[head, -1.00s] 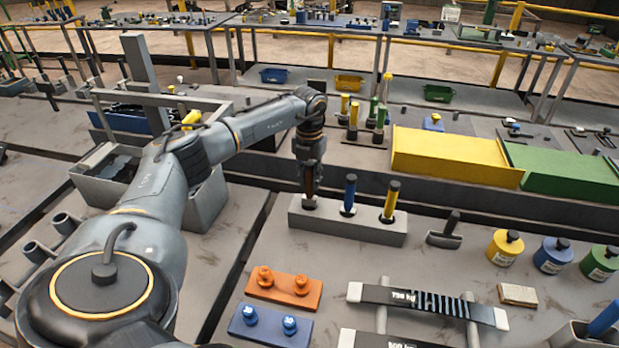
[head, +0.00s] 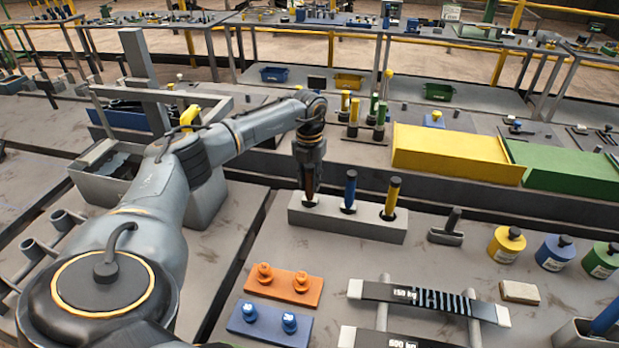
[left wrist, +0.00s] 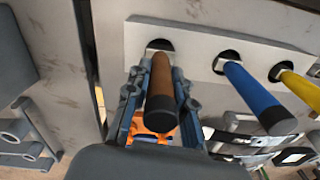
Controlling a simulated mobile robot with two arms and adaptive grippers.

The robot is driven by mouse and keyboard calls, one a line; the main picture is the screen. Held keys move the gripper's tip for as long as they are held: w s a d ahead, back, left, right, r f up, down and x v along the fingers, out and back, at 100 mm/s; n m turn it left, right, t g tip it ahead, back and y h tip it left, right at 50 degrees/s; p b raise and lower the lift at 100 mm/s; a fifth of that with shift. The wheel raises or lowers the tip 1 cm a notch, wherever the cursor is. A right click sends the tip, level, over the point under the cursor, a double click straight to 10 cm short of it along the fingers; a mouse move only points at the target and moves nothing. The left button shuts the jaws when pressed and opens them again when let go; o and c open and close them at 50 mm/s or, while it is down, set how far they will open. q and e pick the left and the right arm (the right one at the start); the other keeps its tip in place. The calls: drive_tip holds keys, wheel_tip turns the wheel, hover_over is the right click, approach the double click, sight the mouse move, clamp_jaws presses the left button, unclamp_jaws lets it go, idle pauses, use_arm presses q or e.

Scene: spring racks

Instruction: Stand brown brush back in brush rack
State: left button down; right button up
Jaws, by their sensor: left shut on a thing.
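The brush rack (head: 330,224) is a pale grey block with a row of holes; it also shows in the left wrist view (left wrist: 195,45). The brown brush (left wrist: 162,90) stands at its left hole, with a brown handle and a dark end cap. My left gripper (head: 309,182) is over that hole, shut on the brown handle; its fingers flank the handle in the left wrist view (left wrist: 155,92). The hole hides the brush's lower end, so how deep it sits I cannot tell. A blue brush (head: 350,190) and a yellow brush (head: 391,197) stand in the other holes. My right gripper is not in view.
Orange (head: 284,285) and blue (head: 270,325) plates with knobs and a spring rack (head: 430,300) are in front. Yellow, blue and green weights (head: 507,244) stand at right. Yellow and green boxes (head: 457,153) are behind.

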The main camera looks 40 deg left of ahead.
sight(310, 166)
use_arm(q)
drive_tip(key=shift+f, duration=0.15)
drive_tip(key=c, duration=1.1)
unclamp_jaws()
drive_tip(key=shift+o, duration=0.2)
drive_tip(key=o, duration=0.5)
drive_tip(key=shift+r+p, duration=2.75)
drive_tip(key=shift+r, duration=0.8)
drive_tip(key=shift+f, duration=0.1)
